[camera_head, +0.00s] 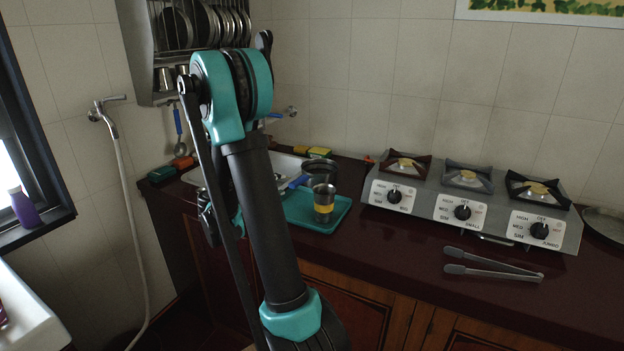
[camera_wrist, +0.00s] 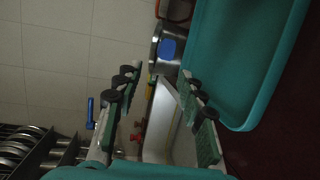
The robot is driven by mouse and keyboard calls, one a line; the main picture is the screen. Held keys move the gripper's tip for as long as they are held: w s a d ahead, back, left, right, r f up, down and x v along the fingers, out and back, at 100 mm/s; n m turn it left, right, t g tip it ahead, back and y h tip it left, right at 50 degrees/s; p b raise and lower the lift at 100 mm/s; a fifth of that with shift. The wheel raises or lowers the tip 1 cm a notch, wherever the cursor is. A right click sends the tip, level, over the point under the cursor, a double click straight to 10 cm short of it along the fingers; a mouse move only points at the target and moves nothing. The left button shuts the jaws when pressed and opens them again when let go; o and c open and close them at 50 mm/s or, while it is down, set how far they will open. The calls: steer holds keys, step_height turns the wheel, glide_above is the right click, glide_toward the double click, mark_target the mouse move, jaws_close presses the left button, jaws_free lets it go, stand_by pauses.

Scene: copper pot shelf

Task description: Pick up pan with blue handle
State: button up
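The pan with the blue handle (camera_head: 320,170) sits at the back of the teal tray (camera_head: 335,222) in the head view. Its blue handle (camera_head: 298,183) points left toward my arm, which hides some of the area around it. In the wrist view, the blue handle end (camera_wrist: 168,48) faces the camera, with the metal pan body around and behind it. My gripper (camera_wrist: 161,80) is open and empty, its two fingers apart. The pan lies beyond the fingertips, roughly in line with the gap.
A metal cup with a yellow band (camera_head: 323,203) stands on the tray in front of the pan. Stove burners (camera_head: 465,195) and tongs (camera_head: 492,265) are to the right. A dish rack (camera_head: 200,30) hangs upper left.

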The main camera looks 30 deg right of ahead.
mark_target(303, 177)
steer(key=x, duration=0.6)
steer(key=shift+d+f, duration=0.1)
steer(key=shift+d, duration=0.25)
steer(key=shift+s+x, duration=0.1)
steer(key=shift+x, duration=1.25)
steer(key=shift+s+x, duration=0.15)
steer(key=shift+x, duration=1.25)
steer(key=shift+f, duration=0.2)
jaws_close()
